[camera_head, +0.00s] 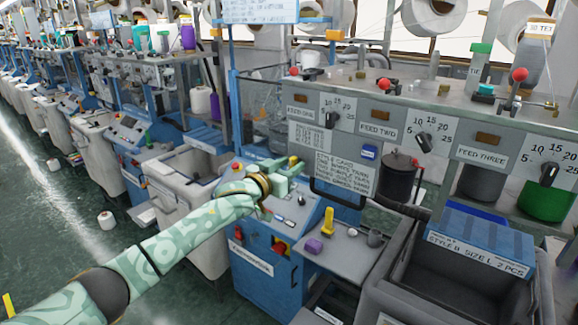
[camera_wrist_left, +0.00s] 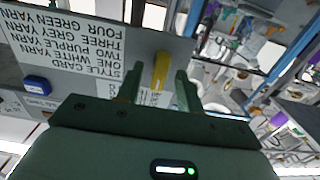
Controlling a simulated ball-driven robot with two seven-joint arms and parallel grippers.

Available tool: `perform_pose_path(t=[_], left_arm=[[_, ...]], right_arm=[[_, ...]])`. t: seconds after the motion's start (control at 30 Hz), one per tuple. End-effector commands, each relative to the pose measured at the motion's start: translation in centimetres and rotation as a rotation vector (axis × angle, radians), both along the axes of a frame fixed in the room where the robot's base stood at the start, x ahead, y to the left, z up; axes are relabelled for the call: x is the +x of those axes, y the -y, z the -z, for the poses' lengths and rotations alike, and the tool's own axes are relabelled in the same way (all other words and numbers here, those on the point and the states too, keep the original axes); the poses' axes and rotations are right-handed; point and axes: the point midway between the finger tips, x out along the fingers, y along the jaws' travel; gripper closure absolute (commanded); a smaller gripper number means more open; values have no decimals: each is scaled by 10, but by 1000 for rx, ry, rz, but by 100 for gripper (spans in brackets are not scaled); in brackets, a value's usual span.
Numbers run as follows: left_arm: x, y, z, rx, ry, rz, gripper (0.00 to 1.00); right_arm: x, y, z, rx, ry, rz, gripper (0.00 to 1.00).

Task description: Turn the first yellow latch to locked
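The yellow latch (camera_head: 294,161) shows as a small yellow piece by the gripper, just left of the style card. In the left wrist view, the yellow latch (camera_wrist_left: 161,70) is a bar standing nearly upright in the picture, beside the upside-down style card. My left gripper (camera_head: 287,174) is at the latch, in front of the blue machine. In the left wrist view its two fingers (camera_wrist_left: 159,88) stand apart, one on each side of the latch, with gaps visible. I cannot tell how deep the latch lies between them. The latch's lock marking is not readable. My right gripper is not in view.
The style card (camera_head: 345,172) hangs right of the gripper, below the feed dials (camera_head: 425,142). A grey side shelf (camera_head: 340,262) holds a yellow upright piece (camera_head: 328,222) and a purple item (camera_head: 314,246). A grey bin (camera_head: 375,297) stands at the front right. Floor at left is mostly clear.

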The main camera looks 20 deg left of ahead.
Motion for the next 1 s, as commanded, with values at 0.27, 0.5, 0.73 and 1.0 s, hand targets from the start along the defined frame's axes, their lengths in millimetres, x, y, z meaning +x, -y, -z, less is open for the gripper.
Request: perform_pose_path(t=[0.27,0.5,0.73,1.0], left_arm=[[1,1,0,0,0,1,63],[1,1,0,-1,0,1,100],[1,1,0,19,7,0,100],[1,2,-1,142,52,1,100]], right_arm=[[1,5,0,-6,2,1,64],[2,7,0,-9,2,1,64],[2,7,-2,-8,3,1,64],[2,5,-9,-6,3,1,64]])
